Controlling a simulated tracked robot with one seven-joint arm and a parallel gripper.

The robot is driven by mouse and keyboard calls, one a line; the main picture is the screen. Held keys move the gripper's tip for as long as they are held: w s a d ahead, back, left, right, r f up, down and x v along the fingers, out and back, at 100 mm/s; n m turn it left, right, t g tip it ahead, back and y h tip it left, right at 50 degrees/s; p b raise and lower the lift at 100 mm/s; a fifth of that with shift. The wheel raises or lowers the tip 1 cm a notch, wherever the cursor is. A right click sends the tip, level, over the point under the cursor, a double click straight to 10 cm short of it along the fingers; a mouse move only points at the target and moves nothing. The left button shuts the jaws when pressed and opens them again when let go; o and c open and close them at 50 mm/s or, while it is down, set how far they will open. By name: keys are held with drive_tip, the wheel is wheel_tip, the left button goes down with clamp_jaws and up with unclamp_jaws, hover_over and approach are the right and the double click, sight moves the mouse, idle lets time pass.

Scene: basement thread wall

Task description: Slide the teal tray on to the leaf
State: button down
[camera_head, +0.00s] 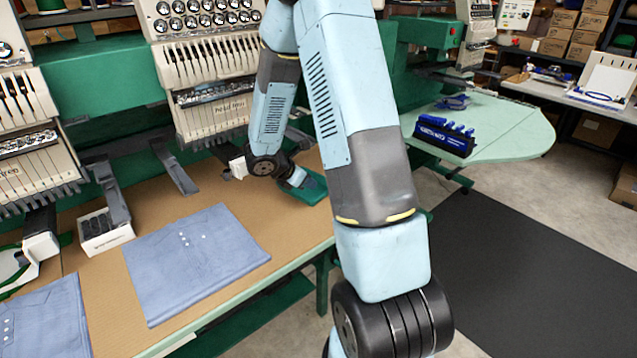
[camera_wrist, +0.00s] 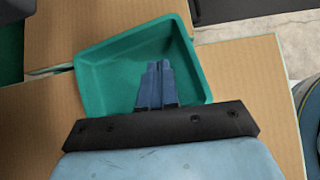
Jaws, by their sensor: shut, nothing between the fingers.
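The teal tray (camera_head: 313,190) lies on the tan work surface, near its right end in the head view, partly hidden by my arm. In the wrist view the shallow, empty-looking tray (camera_wrist: 105,75) lies over the line of a seam between two tan panels. My gripper (camera_wrist: 158,66) is shut with nothing between its fingers; the fingertips appear over the tray's inside. Whether they touch it I cannot tell. In the head view the gripper (camera_head: 298,180) is small beside the tray. I cannot tell for sure which surface is the leaf; the far tan panel (camera_wrist: 80,25) lies beyond the seam.
Folded blue shirts (camera_head: 195,260) and a small white box (camera_head: 105,232) lie on the tan surface (camera_head: 290,225). Embroidery machine heads (camera_head: 205,70) stand behind. A pale green rounded table (camera_head: 510,125) at the right bears a dark blue rack (camera_head: 445,137). Dark matting covers the floor.

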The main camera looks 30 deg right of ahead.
drive_tip(key=v, duration=0.8)
drive_tip(key=c, duration=1.6)
unclamp_jaws()
drive_tip(key=shift+s+r, duration=0.1)
drive_tip(key=shift+r, duration=0.15)
drive_tip(key=o, duration=0.3)
drive_tip(key=s+r+m, duration=0.1)
drive_tip(key=r, duration=0.1)
drive_tip(key=s+r+m, duration=0.1)
drive_tip(key=r, duration=0.1)
drive_tip(key=s+r+m, duration=0.2)
drive_tip(key=shift+s+d+r+y, duration=0.1)
drive_tip(key=shift+r+y, duration=0.15)
drive_tip(key=shift+y, duration=0.05)
drive_tip(key=shift+o, duration=0.2)
drive_tip(key=s+a+r+m+t+y, duration=0.2)
drive_tip(key=s+a+r+m+y, duration=0.2)
drive_tip(key=s+r+m, duration=0.4)
drive_tip(key=s+a+r+m+t+y, duration=0.2)
drive_tip(key=s+r+m, duration=0.6)
drive_tip(key=s, duration=0.5)
drive_tip(key=shift+s+a+r+y, duration=0.2)
drive_tip(key=shift+a+r+y, duration=0.3)
drive_tip(key=shift+a+y, duration=0.5)
drive_tip(key=shift+d, duration=0.1)
